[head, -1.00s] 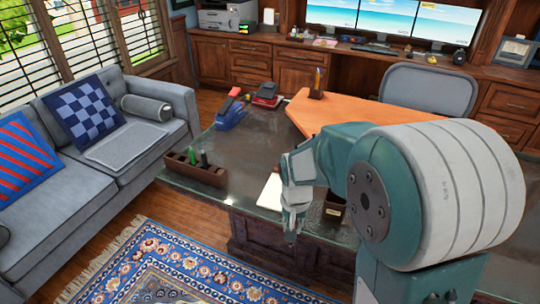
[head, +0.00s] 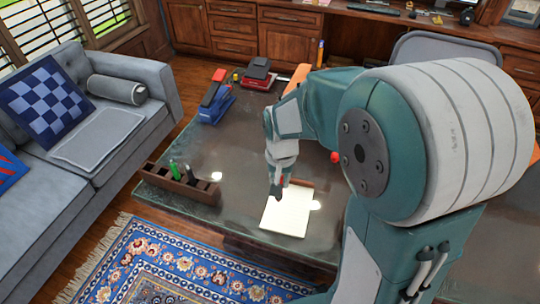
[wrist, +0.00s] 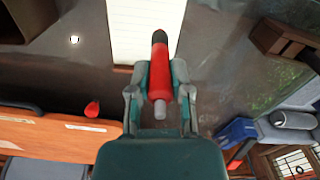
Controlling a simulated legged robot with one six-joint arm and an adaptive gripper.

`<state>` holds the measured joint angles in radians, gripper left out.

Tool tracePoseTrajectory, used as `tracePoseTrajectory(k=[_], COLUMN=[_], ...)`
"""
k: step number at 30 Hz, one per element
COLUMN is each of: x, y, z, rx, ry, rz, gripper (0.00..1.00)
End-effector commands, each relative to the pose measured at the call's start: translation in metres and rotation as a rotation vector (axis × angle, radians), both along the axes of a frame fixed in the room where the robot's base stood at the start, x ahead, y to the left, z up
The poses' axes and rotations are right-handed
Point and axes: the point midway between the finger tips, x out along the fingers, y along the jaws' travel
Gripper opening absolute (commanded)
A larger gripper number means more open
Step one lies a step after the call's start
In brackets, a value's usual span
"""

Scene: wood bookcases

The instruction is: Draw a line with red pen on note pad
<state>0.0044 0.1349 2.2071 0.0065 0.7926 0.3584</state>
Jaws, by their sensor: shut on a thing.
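The white lined note pad (head: 289,213) lies on the dark glossy desk. It also shows at the top of the wrist view (wrist: 140,28). My gripper (head: 276,190) is over the pad's upper left part in the head view. In the wrist view my gripper (wrist: 160,78) is shut on the red pen (wrist: 159,72), with a finger on each side of its barrel. The pen's dark end overlaps the pad in that view; I cannot tell whether it touches the paper. In the head view the pen is mostly hidden by the fingers.
A dark wooden holder (head: 160,178) with green and black pens stands left of the pad. A blue and red stapler-like object (head: 217,98) stands farther back. A small red object (wrist: 92,109) is on the desk behind the pad. The desk around the pad is mostly clear.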

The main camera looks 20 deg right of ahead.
Motion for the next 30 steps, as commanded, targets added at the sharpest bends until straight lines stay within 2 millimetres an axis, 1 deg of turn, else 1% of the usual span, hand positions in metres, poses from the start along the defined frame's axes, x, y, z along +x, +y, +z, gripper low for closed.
tracePoseTrajectory(k=[4,7,21,25,30], x=[0.0,0.0,0.0,0.0,0.0], y=[0.0,0.0,0.0,0.0,0.0], z=[-0.001,-0.005,-0.049,-0.056,-0.059], rx=[0.0,0.0,0.0,0.0,0.0], ry=[0.0,0.001,0.002,0.002,0.0], rz=[0.0,0.0,0.0,0.0,0.0], gripper=[0.0,0.0,0.0,0.0,0.0])
